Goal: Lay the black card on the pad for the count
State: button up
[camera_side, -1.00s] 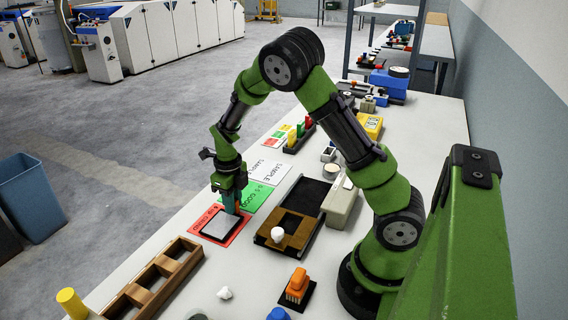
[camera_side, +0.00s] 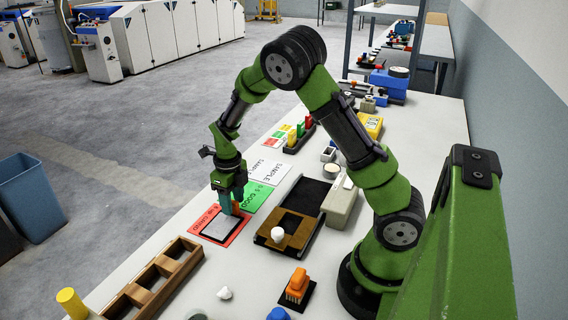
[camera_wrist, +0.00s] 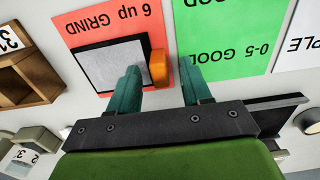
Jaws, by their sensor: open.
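A flat square card (camera_wrist: 108,63) with a grey face, a black border and an orange grip at one edge lies on the red "6 up GRIND" pad (camera_wrist: 75,28). The same card (camera_side: 219,228) shows in the side view, on the red pad (camera_side: 236,240). The green "0-5 GOOD" pad (camera_wrist: 235,35) is beside the red one and bare where I see it. My gripper (camera_wrist: 160,76) is open just above the card's edge. The orange grip shows between its teal fingertips, apparently not clamped. In the side view, my gripper (camera_side: 232,211) hides the card's far corner.
A black and brown board (camera_side: 275,238) with a white knob stands right of the pads. A wooden compartment rack (camera_side: 165,270) is in front. An orange brush (camera_side: 297,287) sits nearer the front.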

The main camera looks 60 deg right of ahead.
jog(key=s+a+r+n+t+y, duration=0.1)
jog(key=s+a+r+n, duration=0.1)
jog(key=r+n, duration=0.5)
jog(key=s+a+r+n+t+y, duration=0.1)
jog(key=s+a+r+n, duration=0.15)
jog(key=r, duration=0.75)
jog(key=s+a+r+n+t, duration=0.2)
jog(key=s+n, duration=0.4)
jog(key=n, duration=0.5)
jog(key=s+a+r+n+t, duration=0.3)
jog(key=s+n, duration=0.3)
jog(key=n, duration=0.5)
jog(key=shift+a, duration=0.6)
jog(key=shift+r+n, duration=0.1)
jog(key=shift+n, duration=0.15)
